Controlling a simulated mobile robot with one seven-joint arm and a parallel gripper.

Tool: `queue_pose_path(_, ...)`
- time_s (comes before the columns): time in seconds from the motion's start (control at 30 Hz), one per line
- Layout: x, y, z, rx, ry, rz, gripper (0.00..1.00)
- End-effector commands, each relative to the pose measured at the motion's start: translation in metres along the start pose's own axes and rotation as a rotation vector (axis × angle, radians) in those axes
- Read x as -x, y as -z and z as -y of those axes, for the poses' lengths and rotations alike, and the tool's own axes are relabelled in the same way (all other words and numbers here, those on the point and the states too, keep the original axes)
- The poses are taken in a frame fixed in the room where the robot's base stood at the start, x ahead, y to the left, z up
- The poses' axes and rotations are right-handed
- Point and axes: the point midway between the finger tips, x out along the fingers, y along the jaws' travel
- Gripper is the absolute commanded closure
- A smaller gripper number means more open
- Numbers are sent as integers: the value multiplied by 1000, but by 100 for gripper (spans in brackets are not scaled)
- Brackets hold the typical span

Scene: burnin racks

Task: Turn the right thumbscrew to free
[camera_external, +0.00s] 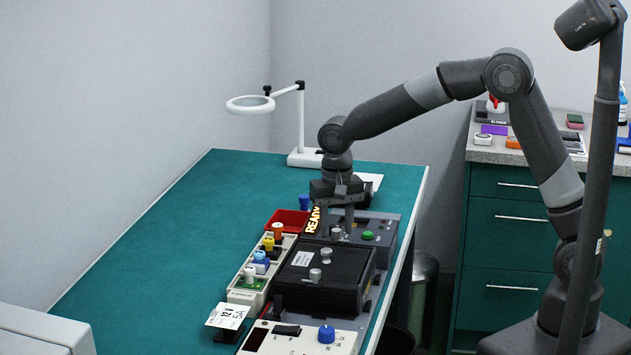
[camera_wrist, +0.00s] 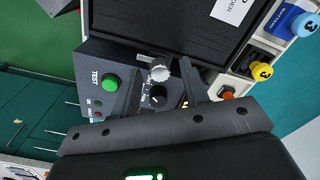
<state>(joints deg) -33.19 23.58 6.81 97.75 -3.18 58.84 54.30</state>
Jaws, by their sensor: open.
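A pale grey thumbscrew (camera_wrist: 160,70) stands at the edge of the black lid (camera_wrist: 145,25), beside a metal tab, in the wrist view. In the external view it (camera_external: 336,234) shows at the lid's far end. My gripper (camera_wrist: 161,76) points down there, open, with one finger on each side of the thumbscrew; I cannot tell whether either finger touches it. In the external view my gripper (camera_external: 336,237) is over the far end of the black lid (camera_external: 300,284).
Beside the thumbscrew are a black dial (camera_wrist: 157,96) and a green TEST button (camera_wrist: 110,83). A lit READY sign (camera_external: 313,220) and a red tray (camera_external: 287,221) stand close by. A rack with coloured knobs (camera_external: 262,258) runs along the left. The bench's left side is clear.

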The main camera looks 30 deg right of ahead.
Motion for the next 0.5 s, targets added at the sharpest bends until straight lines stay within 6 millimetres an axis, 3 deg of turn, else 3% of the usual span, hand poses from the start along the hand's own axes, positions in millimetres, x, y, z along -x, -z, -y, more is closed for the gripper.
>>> queue_pose_path(0.17, 12, 0, 0, 0, 1, -1, 59)
queue_pose_path(0.5, 79, 0, 1, 0, 3, -2, 59)
